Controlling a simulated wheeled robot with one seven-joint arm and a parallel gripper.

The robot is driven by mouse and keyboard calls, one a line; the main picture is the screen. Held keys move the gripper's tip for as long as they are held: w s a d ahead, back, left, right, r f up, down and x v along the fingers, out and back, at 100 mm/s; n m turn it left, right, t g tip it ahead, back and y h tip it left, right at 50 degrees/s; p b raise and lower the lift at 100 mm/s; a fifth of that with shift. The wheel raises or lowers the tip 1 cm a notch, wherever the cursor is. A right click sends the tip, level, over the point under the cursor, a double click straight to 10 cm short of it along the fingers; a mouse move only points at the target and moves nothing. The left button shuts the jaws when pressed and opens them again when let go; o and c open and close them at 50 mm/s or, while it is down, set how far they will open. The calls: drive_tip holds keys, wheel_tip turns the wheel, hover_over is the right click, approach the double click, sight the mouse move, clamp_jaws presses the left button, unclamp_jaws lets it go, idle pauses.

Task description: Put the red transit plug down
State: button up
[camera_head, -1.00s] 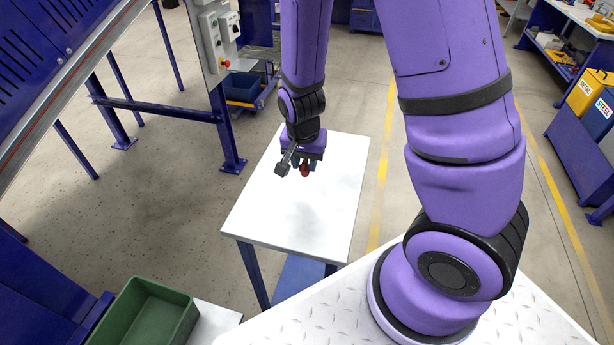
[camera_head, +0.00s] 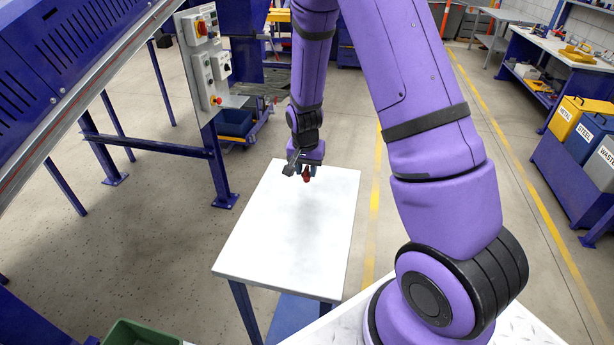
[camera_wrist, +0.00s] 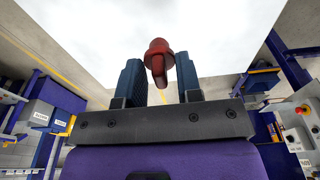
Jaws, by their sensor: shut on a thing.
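The red transit plug (camera_wrist: 157,58) is between the two dark blue fingers of my gripper (camera_wrist: 160,80) in the wrist view. In the head view the red plug (camera_head: 307,174) shows small at the tip of my gripper (camera_head: 304,170). My gripper is shut on the plug, over the far part of the white-topped table (camera_head: 290,235). A faint shadow lies on the tabletop nearer the camera. I cannot tell how large the gap between plug and table is.
The tabletop is otherwise bare. A control panel (camera_head: 208,65) on a post stands behind at the left, beside a blue machine frame (camera_head: 150,142). A green bin (camera_head: 135,333) is at the bottom left. Labelled bins (camera_head: 590,128) stand at the far right.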

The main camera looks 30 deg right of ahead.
sight(307, 176)
drive_tip(key=shift+w+d, duration=0.4)
drive_tip(key=shift+w, duration=0.05)
drive_tip(key=shift+f, duration=1.8)
drive_tip(key=shift+f, duration=0.1)
drive_tip(key=o, duration=0.9)
drive_tip(key=shift+o, duration=0.2)
